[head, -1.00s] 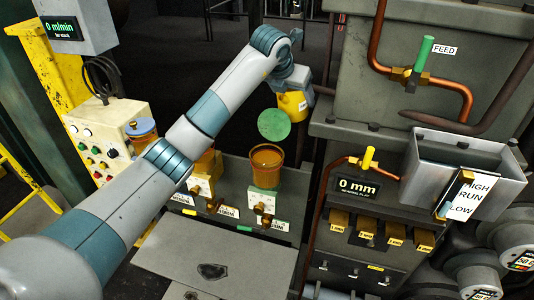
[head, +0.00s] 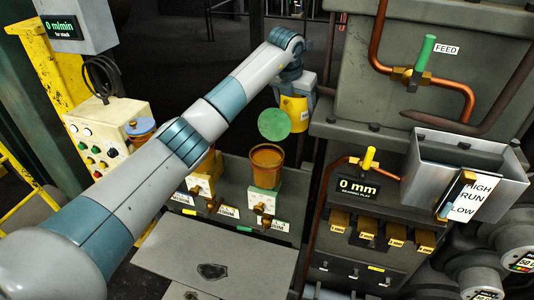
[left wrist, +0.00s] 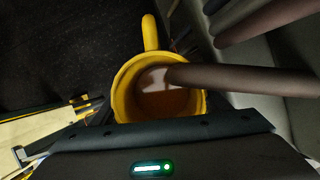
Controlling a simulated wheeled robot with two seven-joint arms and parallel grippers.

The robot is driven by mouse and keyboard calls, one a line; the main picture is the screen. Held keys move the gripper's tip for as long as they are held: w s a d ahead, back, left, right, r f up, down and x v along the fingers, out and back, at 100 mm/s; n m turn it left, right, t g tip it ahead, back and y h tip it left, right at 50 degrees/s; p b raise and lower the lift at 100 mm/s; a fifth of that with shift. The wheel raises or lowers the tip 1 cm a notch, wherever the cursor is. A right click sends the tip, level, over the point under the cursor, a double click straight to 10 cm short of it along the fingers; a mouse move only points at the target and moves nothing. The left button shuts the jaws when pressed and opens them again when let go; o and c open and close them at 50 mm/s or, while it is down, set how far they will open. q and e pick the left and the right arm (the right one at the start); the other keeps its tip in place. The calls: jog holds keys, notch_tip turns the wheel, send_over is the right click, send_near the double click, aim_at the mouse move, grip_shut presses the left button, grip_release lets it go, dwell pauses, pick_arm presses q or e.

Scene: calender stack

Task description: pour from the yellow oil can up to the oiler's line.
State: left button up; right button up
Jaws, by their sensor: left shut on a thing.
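The yellow oil can (head: 293,112) hangs from my left gripper (head: 298,90), which is shut on it, just above and right of a green round lid (head: 274,124). In the left wrist view the can (left wrist: 123,90) shows its open mouth, a yellow handle and brown oil (left wrist: 165,103) inside. A dark rod (left wrist: 240,80) reaches over the mouth; I cannot tell if it is a spout. Below the lid stands an amber oiler (head: 267,160) on a block with a green top. Its line cannot be made out. No oil stream shows. My right gripper is out of view.
Another amber cup (head: 206,160) stands left, partly behind my arm. A blue lid (head: 140,127) shows by the button panel (head: 105,135). The machine housing with a copper pipe (head: 377,50) and a metal tray (head: 465,165) lie to the right.

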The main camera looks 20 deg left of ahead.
pick_arm(q)
jog(key=shift+r, duration=0.1)
jog(key=shift+r, duration=2.95)
